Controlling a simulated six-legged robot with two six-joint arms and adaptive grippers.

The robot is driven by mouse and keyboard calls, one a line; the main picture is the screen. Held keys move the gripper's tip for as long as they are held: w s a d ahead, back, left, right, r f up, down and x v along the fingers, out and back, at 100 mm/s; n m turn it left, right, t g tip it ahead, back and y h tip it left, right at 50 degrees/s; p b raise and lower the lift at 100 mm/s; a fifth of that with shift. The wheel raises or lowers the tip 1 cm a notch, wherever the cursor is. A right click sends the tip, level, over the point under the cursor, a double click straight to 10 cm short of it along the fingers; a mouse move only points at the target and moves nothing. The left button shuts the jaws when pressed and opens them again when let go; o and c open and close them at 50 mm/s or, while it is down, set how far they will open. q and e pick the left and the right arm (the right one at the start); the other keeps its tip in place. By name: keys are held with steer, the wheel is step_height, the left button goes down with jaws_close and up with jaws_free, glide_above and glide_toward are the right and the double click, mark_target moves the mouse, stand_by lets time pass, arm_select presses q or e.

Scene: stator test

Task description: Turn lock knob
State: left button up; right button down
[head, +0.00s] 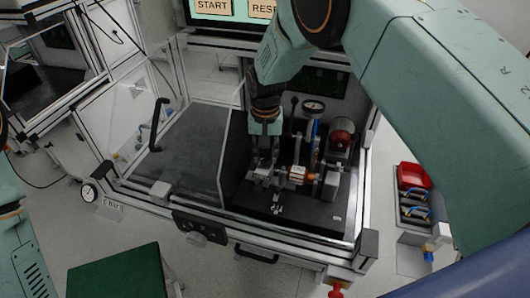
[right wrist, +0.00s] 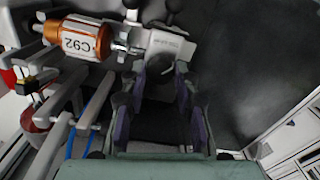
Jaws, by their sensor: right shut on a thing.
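My right gripper (head: 263,165) reaches down into the test station beside the stator fixture. In the right wrist view its two fingers (right wrist: 158,100) stand apart on either side of a dark rounded part, which I take to be the lock knob (right wrist: 160,70). The part is in shadow and its turn angle cannot be made out. It sits just by a grey metal bracket (right wrist: 165,42). A copper-coloured stator with a white C92 label (right wrist: 80,40) lies in the fixture next to it, and also shows in the head view (head: 298,175). My left gripper is out of view.
A round gauge (head: 313,106) and a red round part (head: 342,136) stand behind the fixture. The dark plate (head: 190,150) left of it is clear. A black door handle (head: 157,125) stands at the left. Red and grey bins (head: 413,177) lie at the right.

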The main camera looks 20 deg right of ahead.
mark_target(265, 157)
steer(key=shift+w+r, duration=0.2)
stand_by(0.3)
steer(key=c, duration=1.4)
jaws_free()
steer(key=o, duration=0.4)
steer(key=shift+s+d+f, duration=0.1)
steer(key=shift+f, duration=0.05)
step_height(265, 157, up, 12)
steer(key=shift+s, duration=0.1)
